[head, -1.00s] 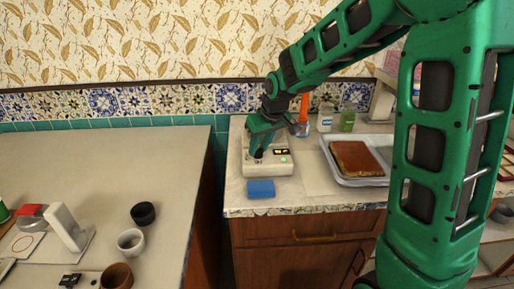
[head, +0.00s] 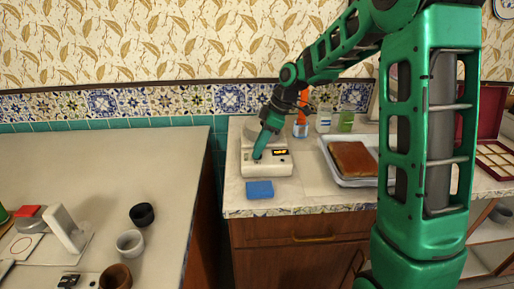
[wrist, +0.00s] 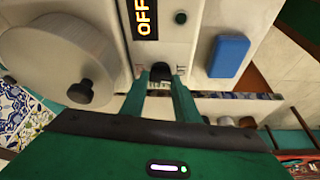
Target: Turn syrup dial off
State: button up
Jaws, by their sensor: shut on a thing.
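The syrup dial is a small black knob (wrist: 160,71) on the front of a cream appliance (head: 277,169) on the back counter. In the wrist view, my gripper (wrist: 160,80) has its two green fingers on either side of the knob, shut on it. Its display (wrist: 145,18) reads OFF in yellow letters, and the round indicator light (wrist: 180,17) beside it looks dark. In the head view, my gripper (head: 257,156) reaches down onto the appliance's front left and hides the dial.
A blue sponge-like block (head: 259,189) lies just in front of the appliance. A metal tray (head: 340,178) with a brown slab (head: 353,159) is to its right. An orange-handled container (head: 301,128) and small bottles stand behind. Cups stand on the left counter (head: 110,180).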

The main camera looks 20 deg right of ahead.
jog(key=shift+w+d+n+g, duration=0.2)
jog(key=shift+d+n+g, duration=0.1)
jog(key=shift+n, duration=0.5)
jog(key=o, duration=1)
jog(key=shift+o, duration=0.2)
jog(key=shift+a, duration=0.1)
jog(key=shift+r, duration=0.1)
jog(key=w+v, duration=0.1)
jog(key=v, duration=0.9)
jog(key=shift+s+d+r, duration=0.2)
jog(key=shift+s, duration=0.25)
